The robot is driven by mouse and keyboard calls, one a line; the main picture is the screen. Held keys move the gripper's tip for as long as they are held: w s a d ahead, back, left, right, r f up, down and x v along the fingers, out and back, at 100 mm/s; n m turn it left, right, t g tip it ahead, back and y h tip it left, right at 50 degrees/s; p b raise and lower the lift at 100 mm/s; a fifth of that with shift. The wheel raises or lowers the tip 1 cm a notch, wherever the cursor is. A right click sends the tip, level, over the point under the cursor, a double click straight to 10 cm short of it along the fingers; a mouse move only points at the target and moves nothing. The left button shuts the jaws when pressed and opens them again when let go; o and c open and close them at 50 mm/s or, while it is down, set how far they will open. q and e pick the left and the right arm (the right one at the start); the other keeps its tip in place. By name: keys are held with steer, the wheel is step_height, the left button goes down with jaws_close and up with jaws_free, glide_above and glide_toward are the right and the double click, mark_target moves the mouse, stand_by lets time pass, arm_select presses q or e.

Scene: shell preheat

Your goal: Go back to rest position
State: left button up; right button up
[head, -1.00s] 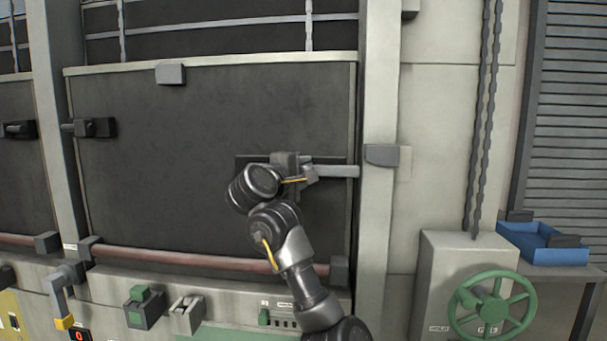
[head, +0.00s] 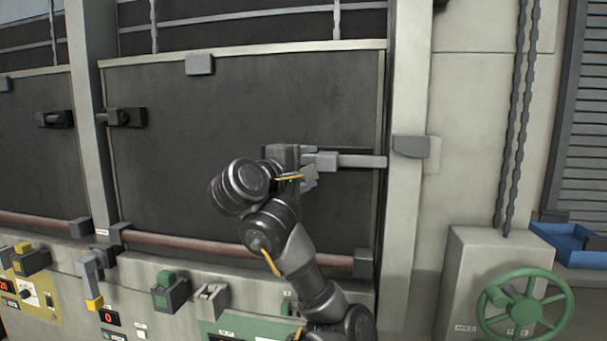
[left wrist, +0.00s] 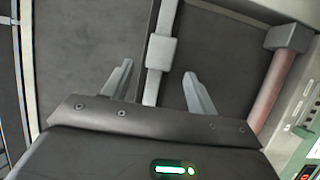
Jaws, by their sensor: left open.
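My left gripper (head: 309,168) is open in front of a dark panel door (head: 190,130), beside the left end of a grey latch bar (head: 355,160). In the left wrist view the two fingers of my left gripper (left wrist: 158,72) stand apart. The latch bar (left wrist: 160,52) with its square block shows between them, and nothing is seen clamped. Whether the fingers still reach around the bar in depth I cannot tell. My right gripper is not in view.
A red-brown rail (head: 200,245) runs below the door. Under it are a green button box (head: 170,292), a yellow-tipped lever (head: 92,278) and a switch (head: 211,300). A green handwheel (head: 524,308) and a blue tray (head: 565,240) are at the right. A chain (head: 515,130) hangs above the handwheel.

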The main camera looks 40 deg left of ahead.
arm_select(q)
steer(key=shift+s+d, duration=0.1)
steer(key=shift+s, duration=0.6)
